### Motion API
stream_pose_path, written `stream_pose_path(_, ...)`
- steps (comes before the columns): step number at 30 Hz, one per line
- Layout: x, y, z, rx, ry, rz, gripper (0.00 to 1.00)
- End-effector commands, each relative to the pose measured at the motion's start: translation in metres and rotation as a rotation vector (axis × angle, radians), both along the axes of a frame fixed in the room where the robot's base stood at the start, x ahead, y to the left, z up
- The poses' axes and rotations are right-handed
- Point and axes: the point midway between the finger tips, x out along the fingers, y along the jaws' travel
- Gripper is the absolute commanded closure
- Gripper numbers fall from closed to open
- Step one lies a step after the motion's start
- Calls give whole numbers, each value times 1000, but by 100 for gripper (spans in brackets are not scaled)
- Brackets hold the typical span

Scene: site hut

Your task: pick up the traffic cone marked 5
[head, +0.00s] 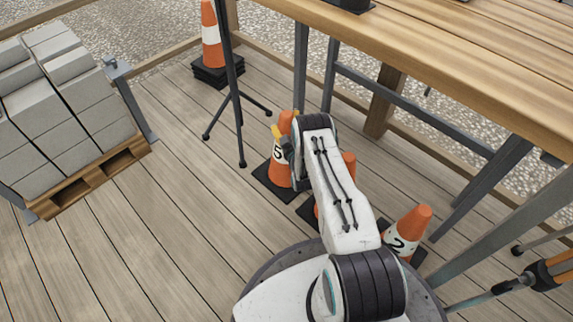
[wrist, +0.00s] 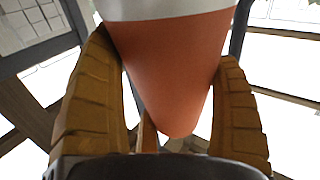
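The traffic cone marked 5 (head: 279,174) is orange with a white band and a dark square base. It stands upright on the deck, left of my forearm in the head view. My gripper (head: 284,134) is at its top, partly hidden by my arm there. In the wrist view the cone's orange tip (wrist: 170,75) lies between my two yellow-brown fingers (wrist: 174,60). The fingers come very close to its sides near their ends, with gaps around the narrow tip. I cannot tell whether they press on it.
Another cone (head: 349,161) is mostly hidden behind my arm. A cone marked 2 (head: 407,230) stands to the right. A thin dark tripod (head: 237,110) is close left of cone 5. A wooden table (head: 440,50) is at right, a pallet of blocks (head: 95,178) at left.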

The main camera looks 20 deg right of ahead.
Motion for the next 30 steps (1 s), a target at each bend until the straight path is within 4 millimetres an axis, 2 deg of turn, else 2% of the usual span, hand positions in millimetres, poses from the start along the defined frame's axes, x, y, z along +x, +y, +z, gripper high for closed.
stream_pose_path(1, 0, 1, 0, 0, 0, 1, 34)
stream_pose_path(8, 0, 1, 0, 0, 0, 2, 55)
stream_pose_path(9, 2, 0, 5, -3, -13, 2, 55)
stream_pose_path(15, 2, 1, 6, -3, -12, 2, 56)
stream_pose_path(19, 2, 0, 12, -3, -12, 2, 56)
stream_pose_path(30, 2, 0, 63, -3, -14, 1, 56)
